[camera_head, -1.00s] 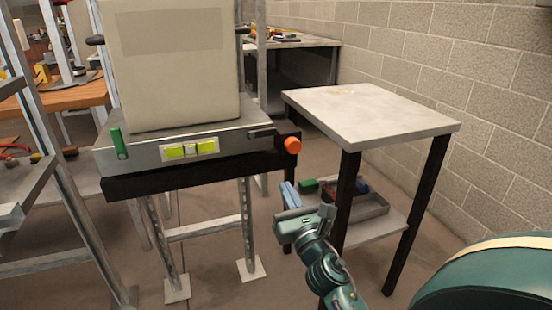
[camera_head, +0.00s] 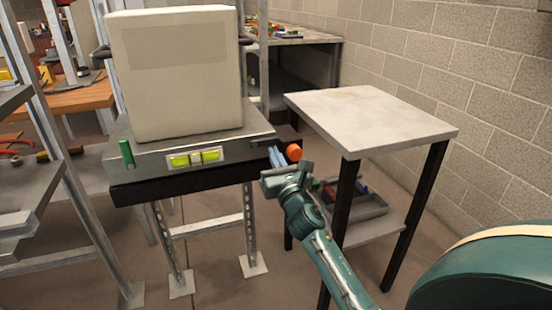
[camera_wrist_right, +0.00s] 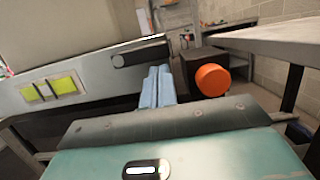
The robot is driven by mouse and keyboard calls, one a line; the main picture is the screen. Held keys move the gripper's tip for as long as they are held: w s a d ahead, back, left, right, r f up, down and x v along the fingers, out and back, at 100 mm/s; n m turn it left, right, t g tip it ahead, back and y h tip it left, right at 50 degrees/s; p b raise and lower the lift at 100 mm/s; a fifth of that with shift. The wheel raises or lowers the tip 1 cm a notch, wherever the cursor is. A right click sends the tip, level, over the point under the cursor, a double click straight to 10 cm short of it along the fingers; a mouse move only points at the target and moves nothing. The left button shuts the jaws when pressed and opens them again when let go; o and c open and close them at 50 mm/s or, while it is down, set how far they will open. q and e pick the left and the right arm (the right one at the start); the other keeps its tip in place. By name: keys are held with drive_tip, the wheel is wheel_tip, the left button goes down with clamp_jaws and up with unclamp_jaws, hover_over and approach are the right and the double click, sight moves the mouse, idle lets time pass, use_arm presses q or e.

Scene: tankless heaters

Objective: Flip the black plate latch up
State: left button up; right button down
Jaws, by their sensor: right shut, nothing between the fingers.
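The black plate latch (camera_wrist_right: 140,55) is a short dark bar on the right end of the heater's grey metal front panel (camera_wrist_right: 95,72). It lies roughly level along the panel. In the head view the latch (camera_head: 262,142) is small, just above my right fingertips. My right gripper (camera_head: 274,156) has its light-blue fingers shut and empty, pointing at the panel's right end. In the right wrist view the fingers (camera_wrist_right: 158,84) appear just below and right of the latch; I cannot tell whether they touch it. My left gripper is out of view.
An orange round knob (camera_wrist_right: 213,80) sits right of the fingers. Yellow-green blocks (camera_head: 195,157) and a green handle (camera_head: 127,153) are on the panel's left part. A big beige box (camera_head: 180,75) stands on top. A side table (camera_head: 365,115) is at right.

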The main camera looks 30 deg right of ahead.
drive_tip(key=shift+r, duration=0.1)
idle(0.4)
drive_tip(key=shift+d+n+y+p, duration=0.1)
drive_tip(key=shift+n+y+p, duration=0.2)
drive_tip(key=shift+n, duration=0.2)
drive_tip(key=shift+r, duration=0.15)
